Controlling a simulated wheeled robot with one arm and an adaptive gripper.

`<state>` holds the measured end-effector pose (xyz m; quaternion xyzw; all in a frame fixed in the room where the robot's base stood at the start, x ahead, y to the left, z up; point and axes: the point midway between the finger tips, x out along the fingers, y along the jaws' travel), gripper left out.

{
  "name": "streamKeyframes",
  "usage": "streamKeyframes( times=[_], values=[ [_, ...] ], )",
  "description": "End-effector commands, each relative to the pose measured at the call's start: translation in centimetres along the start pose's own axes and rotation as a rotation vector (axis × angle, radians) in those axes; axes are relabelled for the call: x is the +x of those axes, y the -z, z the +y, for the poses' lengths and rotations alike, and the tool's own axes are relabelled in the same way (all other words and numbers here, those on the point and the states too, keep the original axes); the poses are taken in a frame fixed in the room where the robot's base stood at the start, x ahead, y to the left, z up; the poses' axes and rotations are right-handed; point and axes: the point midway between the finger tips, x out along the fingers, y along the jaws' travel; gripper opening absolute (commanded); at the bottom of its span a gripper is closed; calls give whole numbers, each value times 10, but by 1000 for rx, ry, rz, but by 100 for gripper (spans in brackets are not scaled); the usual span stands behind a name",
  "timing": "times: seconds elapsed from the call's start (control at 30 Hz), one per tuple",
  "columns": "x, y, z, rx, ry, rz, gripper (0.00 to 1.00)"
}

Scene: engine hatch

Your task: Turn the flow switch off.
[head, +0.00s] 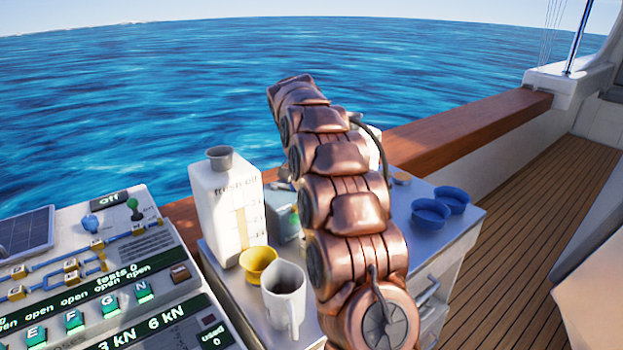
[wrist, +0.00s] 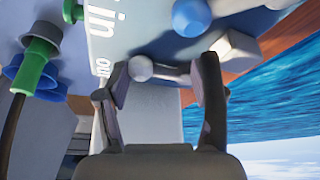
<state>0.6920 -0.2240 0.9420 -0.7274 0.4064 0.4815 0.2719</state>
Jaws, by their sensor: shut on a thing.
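In the wrist view my gripper (wrist: 165,78) has its two fingers on either side of a grey ball-ended lever (wrist: 142,68). It is shut on this lever, which lies across between the fingertips. The lever is beside a blue-grey panel (wrist: 135,30) with white lettering that reads "in" and part of "out". I cannot tell for certain whether this lever is the flow switch. In the head view my arm hides the gripper and the lever. A small display (head: 110,199) on the left console reads "off"; I cannot tell what it refers to.
A white "fresh oil" container (head: 212,205), yellow cup (head: 258,262) and white mug (head: 284,298) stand left of my arm. Blue bowls (head: 431,213) sit to its right. A blue ball (wrist: 190,16) and green fitting (wrist: 38,65) are near my gripper.

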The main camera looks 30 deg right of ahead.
Motion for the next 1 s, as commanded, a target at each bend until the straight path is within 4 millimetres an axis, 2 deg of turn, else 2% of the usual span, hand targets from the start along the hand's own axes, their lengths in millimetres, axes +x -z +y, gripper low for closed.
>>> streamKeyframes(
  times=[0.03, 0.4, 0.43, 0.6, 0.67, 1.0],
  values=[
    [10, -5, 3, 2, -15, -15, 32],
    [10, -6, 3, 4, -19, -19, 32],
    [10, -6, 3, 4, -19, -20, 68],
    [8, -6, 3, 4, -16, -18, 86],
    [7, -6, 2, 3, -15, -16, 92],
    [2, -3, 0, 3, -6, -7, 92]
  ],
)
